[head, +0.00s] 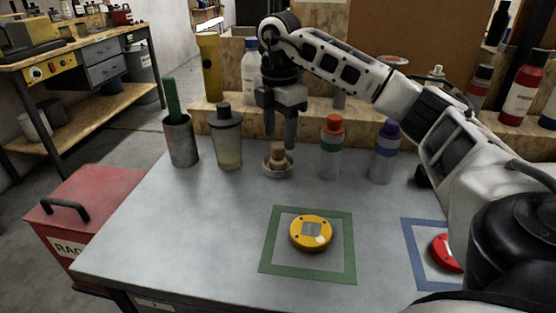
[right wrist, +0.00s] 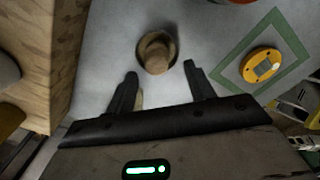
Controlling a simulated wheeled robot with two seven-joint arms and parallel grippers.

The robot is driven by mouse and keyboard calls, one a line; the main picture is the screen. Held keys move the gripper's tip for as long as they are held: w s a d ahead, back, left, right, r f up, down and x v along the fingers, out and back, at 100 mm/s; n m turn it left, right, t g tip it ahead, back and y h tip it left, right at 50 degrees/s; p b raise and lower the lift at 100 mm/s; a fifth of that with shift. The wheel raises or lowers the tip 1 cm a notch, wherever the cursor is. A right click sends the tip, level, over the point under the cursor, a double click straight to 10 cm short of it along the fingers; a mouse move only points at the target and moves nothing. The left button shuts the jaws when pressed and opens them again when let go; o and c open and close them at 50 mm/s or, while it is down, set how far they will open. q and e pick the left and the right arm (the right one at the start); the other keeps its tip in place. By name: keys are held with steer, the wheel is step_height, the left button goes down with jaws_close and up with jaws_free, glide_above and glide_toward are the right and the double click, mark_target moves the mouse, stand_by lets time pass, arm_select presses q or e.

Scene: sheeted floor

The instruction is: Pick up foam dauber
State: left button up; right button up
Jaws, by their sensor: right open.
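The foam dauber, as I take it, is a small tan piece with a narrower top (head: 278,152), standing in a shallow round dish (head: 278,169) near the back of the grey table. In the right wrist view the dauber (right wrist: 156,54) sits in its dish just beyond the fingertips. My right gripper (head: 280,138) points down from above, right over the dauber. In the right wrist view the right gripper (right wrist: 160,70) has its fingers apart with nothing held. My left gripper is not in view.
A grey cup with a green stick (head: 180,140), a grey-lidded shaker (head: 227,140), an orange-capped bottle (head: 331,150) and a purple-capped bottle (head: 385,155) flank the dish. A yellow disc (head: 311,232) lies inside a green square. A wooden shelf (head: 218,110) stands behind.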

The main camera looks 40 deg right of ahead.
mark_target(278, 145)
steer(key=f, duration=0.5)
steer(key=shift+w+d, duration=0.1)
steer(key=shift+w, duration=0.15)
steer(key=c, duration=1)
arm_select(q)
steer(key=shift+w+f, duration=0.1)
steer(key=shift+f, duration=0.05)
arm_select(e)
steer(key=shift+c, duration=0.2)
steer(key=shift+r, duration=0.1)
steer(key=shift+r, duration=0.25)
step_height(278, 145, up, 2)
steer(key=shift+r, duration=0.1)
arm_select(q)
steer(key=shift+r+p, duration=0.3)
steer(key=shift+p, duration=0.25)
arm_select(e)
steer(key=s+d+r, duration=0.2)
steer(key=s+r, duration=0.8)
steer(key=s, duration=0.4)
